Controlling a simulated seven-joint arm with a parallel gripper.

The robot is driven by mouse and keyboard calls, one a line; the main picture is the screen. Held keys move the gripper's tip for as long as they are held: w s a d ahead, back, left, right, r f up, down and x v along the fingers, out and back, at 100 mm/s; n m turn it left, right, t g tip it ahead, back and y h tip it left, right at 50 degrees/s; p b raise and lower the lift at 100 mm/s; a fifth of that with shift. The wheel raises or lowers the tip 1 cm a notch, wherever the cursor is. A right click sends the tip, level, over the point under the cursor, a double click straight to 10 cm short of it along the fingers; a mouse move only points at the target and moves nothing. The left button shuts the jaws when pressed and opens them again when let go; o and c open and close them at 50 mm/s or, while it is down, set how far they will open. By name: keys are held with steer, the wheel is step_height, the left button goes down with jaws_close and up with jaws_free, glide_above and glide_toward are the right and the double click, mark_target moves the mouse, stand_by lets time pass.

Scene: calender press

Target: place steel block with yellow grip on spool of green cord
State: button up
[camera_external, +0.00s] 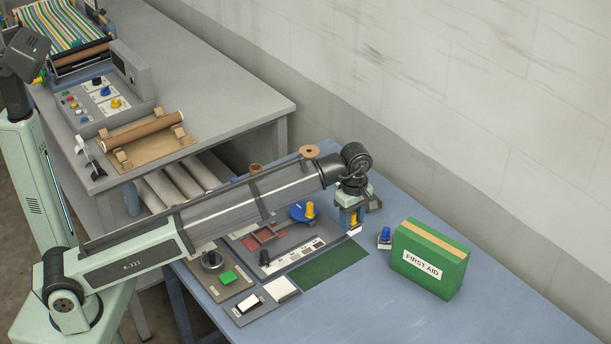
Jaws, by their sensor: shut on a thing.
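My gripper (352,226) points down over the blue table, right of the grey panel. It is shut on the steel block with yellow grip (355,232); a little yellow shows between the blue fingers and a pale block end shows below. The block is small here, and I cannot tell whether it touches the table. I cannot make out a spool of green cord. A tan spool-like ring (309,152) with a dark centre stands at the table's back edge, behind my arm. My arm hides part of the table.
A similar block with a blue grip (385,237) stands right of my gripper, beside the green first aid box (432,257). A dark green mat (328,265) lies in front. The right front table is clear.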

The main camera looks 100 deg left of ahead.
steer(key=shift+r, duration=0.55)
steer(key=shift+s+a+r, duration=0.1)
steer(key=shift+a, duration=0.05)
steer(key=s+a+r+n, duration=0.1)
steer(key=s+a, duration=0.3)
steer(key=a, duration=0.2)
steer(key=s+a+n, duration=0.1)
steer(key=s+a, duration=0.2)
steer(key=a, duration=0.4)
step_height(320, 180, up, 6)
steer(key=m, duration=0.2)
glide_above(309, 150)
steer(key=shift+d+f, duration=0.1)
steer(key=shift+f, duration=4.4)
steer(key=shift+f, duration=0.1)
